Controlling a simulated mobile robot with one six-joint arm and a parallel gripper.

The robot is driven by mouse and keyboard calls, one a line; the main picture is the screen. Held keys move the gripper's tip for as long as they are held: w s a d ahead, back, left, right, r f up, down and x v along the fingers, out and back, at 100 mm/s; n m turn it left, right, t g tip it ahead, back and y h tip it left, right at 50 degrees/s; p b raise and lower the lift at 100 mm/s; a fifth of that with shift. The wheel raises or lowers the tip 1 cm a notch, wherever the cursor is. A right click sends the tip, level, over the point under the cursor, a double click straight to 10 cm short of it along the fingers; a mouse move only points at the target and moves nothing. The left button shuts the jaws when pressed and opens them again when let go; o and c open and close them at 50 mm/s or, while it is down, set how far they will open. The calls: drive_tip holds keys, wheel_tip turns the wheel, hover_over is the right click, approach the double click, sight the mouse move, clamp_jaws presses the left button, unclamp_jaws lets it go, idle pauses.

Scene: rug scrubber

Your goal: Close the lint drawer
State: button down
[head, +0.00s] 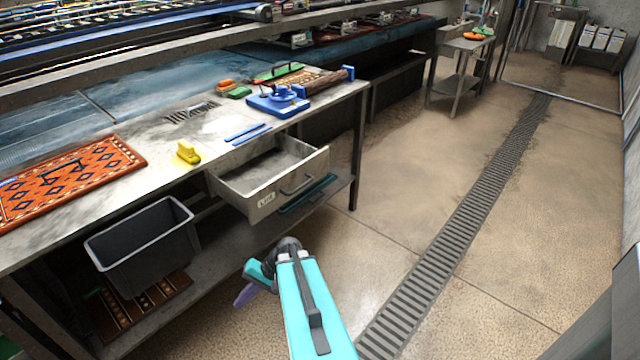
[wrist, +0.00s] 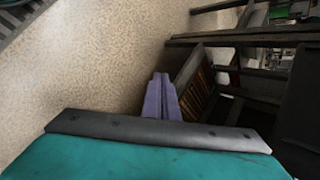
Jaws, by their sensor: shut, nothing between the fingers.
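The lint drawer (head: 262,203) is a grey metal drawer under the bench top, pulled well out, with its inside open to view. Its front has a white label and a dark bar handle (head: 298,185). My gripper (head: 241,297) is low, in front of and below the drawer, apart from it. Its purple fingers are together and empty; they also show in the wrist view (wrist: 162,95), over the floor beside the bench's lower shelf. I cannot make out the drawer in the wrist view.
A dark bin (head: 145,250) hangs or stands left of the drawer. A bench leg (head: 357,150) is to the right. Floor (head: 430,170) is clear around the drain grate (head: 465,220).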

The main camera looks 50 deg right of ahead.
sight(314, 170)
drive_tip(key=d+r+m+t+h+b, duration=0.15)
drive_tip(key=d+r+t+b, duration=0.3)
drive_tip(key=d, duration=0.75)
drive_tip(key=d+r+m+t+h+b, duration=0.1)
drive_tip(key=d+r+m+t+b, duration=0.35)
drive_tip(key=d, duration=0.75)
drive_tip(key=s+d+r+m+t+h+b, duration=0.1)
drive_tip(key=s+d+r+t+h, duration=0.1)
drive_tip(key=s+d+r, duration=0.4)
drive_tip(key=s+d+r+m+t+h+b, duration=0.1)
drive_tip(key=s+d+r+t+h+b, duration=0.1)
drive_tip(key=s+d+r+h, duration=0.2)
drive_tip(key=s+d+r, duration=0.3)
drive_tip(key=d+r, duration=0.2)
drive_tip(key=d, duration=0.2)
drive_tip(key=shift+s+d, duration=0.15)
drive_tip(key=shift+d, duration=0.1)
drive_tip(key=w, duration=0.9)
drive_tip(key=w+d+b, duration=0.1)
drive_tip(key=w, duration=0.4)
